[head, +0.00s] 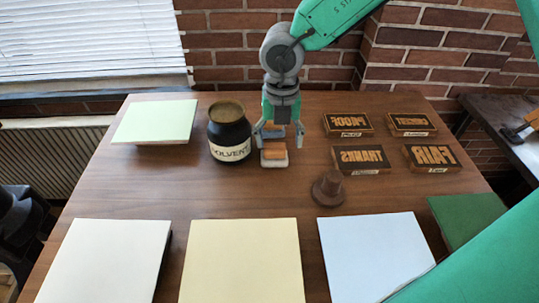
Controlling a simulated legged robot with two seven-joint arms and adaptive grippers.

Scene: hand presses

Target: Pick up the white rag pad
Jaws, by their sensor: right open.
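The white rag pad (274,163) lies on the wooden table, just right of the solvent jar. An orange-brown block-like part sits on top of its white base and covers much of it. My right gripper (279,133) points down from above with its fingers spread to either side. The fingers are open just above and behind the pad, and I cannot tell whether they touch it. Nothing shows held between them. My left gripper is not in view.
The dark solvent jar (230,132) stands close left of the gripper. Several lettered blocks (361,160) lie to the right, with a brown knobbed tool (328,188) in front. Paper stacks (243,262) line the front edge; a pale green one (155,120) is back left.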

